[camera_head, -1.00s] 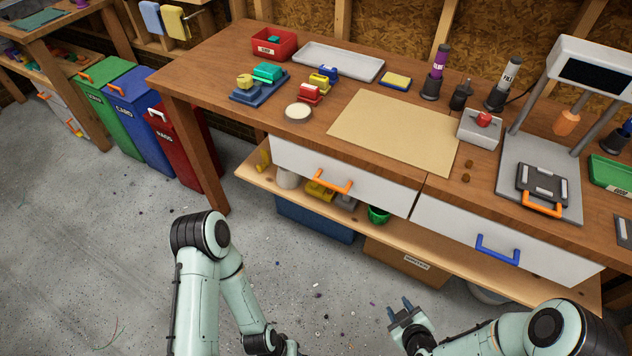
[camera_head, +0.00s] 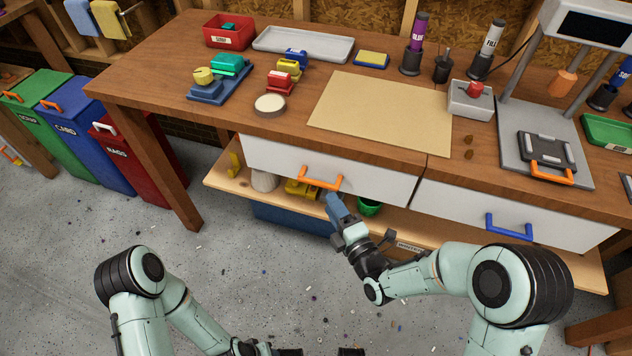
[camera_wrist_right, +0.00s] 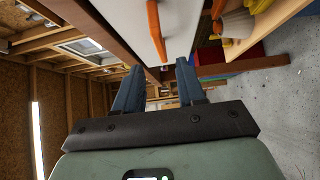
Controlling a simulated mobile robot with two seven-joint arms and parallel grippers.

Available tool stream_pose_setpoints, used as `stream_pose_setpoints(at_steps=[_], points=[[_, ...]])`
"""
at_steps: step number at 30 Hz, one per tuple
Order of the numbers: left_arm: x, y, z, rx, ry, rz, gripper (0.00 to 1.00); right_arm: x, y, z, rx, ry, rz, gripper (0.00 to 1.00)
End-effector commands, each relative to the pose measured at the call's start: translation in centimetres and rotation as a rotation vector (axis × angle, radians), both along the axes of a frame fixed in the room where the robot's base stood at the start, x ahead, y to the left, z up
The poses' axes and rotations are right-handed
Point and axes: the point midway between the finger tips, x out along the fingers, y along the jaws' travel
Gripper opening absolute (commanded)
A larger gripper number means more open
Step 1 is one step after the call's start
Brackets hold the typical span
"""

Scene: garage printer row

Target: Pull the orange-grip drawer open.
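The drawer with the orange grip (camera_head: 320,183) has a white front (camera_head: 280,160) under the worktop, on the left of two drawers. It looks shut. My right gripper (camera_head: 333,200) is just below and in front of the orange grip in the head view. In the right wrist view its two blue fingers (camera_wrist_right: 160,75) are apart with nothing between them. The orange grip (camera_wrist_right: 155,30) shows beyond the fingertips there, apart from them. My left arm is low at the left; its gripper is largely cut off by the bottom edge.
A second white drawer with a blue grip (camera_head: 508,227) is to the right. A shelf (camera_head: 225,180) below holds several items, including a green pot (camera_head: 369,207). Green, blue and red bins (camera_head: 140,155) stand at left.

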Motion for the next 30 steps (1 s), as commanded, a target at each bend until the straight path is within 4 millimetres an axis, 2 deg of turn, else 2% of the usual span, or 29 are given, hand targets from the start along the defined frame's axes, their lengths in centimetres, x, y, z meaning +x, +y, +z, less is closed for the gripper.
stream_pose_setpoints(at_steps=[6,12,18,25,26,27,29,30], points=[[0.1,0.1,-0.1,0.002,-0.001,0.001,0.43,4.2,2.2,-0.1,0.003,0.001,0.0,0.39],[0.2,0.2,-0.3,0.004,-0.006,0.003,0.43,6.6,3.5,-0.1,0.003,0.004,0.0,0.39],[0.3,0.2,-0.3,0.005,-0.009,0.005,0.43,7.5,3.9,-0.1,0.003,0.004,0.0,0.39],[0.4,0.2,-0.3,0.005,-0.009,0.005,0.43,7.6,3.9,-0.1,0.002,0.004,0.0,0.39],[0.4,0.2,-0.3,0.005,-0.009,0.005,0.43,7.6,3.9,-0.1,0.002,0.004,0.0,0.33],[0.3,0.2,-0.3,0.005,-0.009,0.005,0.43,7.6,3.9,-0.1,0.002,0.004,0.0,0.2],[0.3,0.2,-0.3,0.005,-0.009,0.005,0.43,7.6,3.9,-0.1,0.002,0.004,-0.001,0.0],[0.3,0.2,-0.3,0.005,-0.009,0.005,0.43,7.6,3.9,-0.1,0.002,0.004,-0.001,0.0]])
